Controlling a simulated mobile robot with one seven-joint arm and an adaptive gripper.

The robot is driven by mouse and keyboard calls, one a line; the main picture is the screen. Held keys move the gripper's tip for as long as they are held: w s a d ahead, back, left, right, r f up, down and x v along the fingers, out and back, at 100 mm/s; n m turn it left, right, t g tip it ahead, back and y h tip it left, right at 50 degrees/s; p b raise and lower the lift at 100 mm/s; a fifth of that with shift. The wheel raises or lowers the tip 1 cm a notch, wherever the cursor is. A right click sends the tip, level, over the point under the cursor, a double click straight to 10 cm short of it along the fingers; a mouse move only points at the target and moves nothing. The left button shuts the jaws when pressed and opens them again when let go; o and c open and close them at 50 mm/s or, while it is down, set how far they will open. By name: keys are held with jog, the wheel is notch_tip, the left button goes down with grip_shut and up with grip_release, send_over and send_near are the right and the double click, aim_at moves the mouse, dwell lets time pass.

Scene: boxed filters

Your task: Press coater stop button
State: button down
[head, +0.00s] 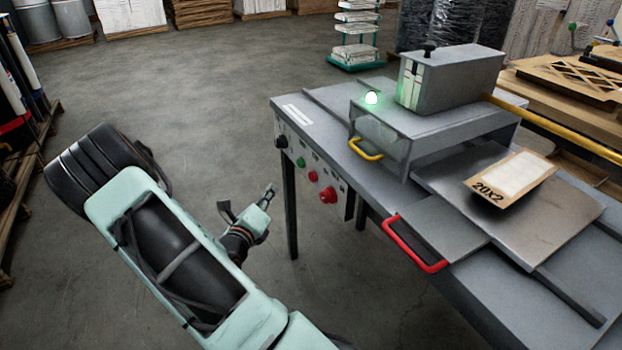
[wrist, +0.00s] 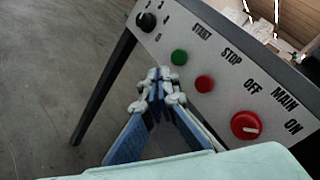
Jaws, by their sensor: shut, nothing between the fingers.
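The coater (head: 365,140) is a grey bench machine on legs, with a control panel on its left end. The stop button (head: 313,176) is small, red and round; in the wrist view it (wrist: 204,84) sits below the word STOP. The green start button (wrist: 179,57) is up and left of it. The larger red main switch (wrist: 245,126) is to the lower right, marked OFF, MAIN and ON. My gripper (head: 272,190) is shut and empty, left of the panel. In the wrist view its fingertips (wrist: 158,76) appear just left of the stop button, apparently short of the panel.
A black knob (wrist: 146,22) is at the panel's far end. A boxed filter (head: 511,179) marked 20x2 lies on a plate.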

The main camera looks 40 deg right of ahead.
aim_at(313, 177)
jog(key=s+d+b, duration=0.1)
jog(key=s+d, duration=0.1)
jog(key=d, duration=0.6)
jog(key=shift+d+b, duration=0.3)
dwell(1.5)
jog(key=shift+s+d, duration=0.15)
jog(key=shift+d, duration=0.25)
jog(key=shift+s+d+p, duration=0.15)
jog(key=shift+d+p, duration=0.2)
jog(key=shift+d, duration=0.2)
dwell(0.5)
dwell(0.4)
jog(key=shift+w+a+p, duration=0.2)
jog(key=shift+a+p, duration=0.1)
jog(key=shift+a, duration=0.65)
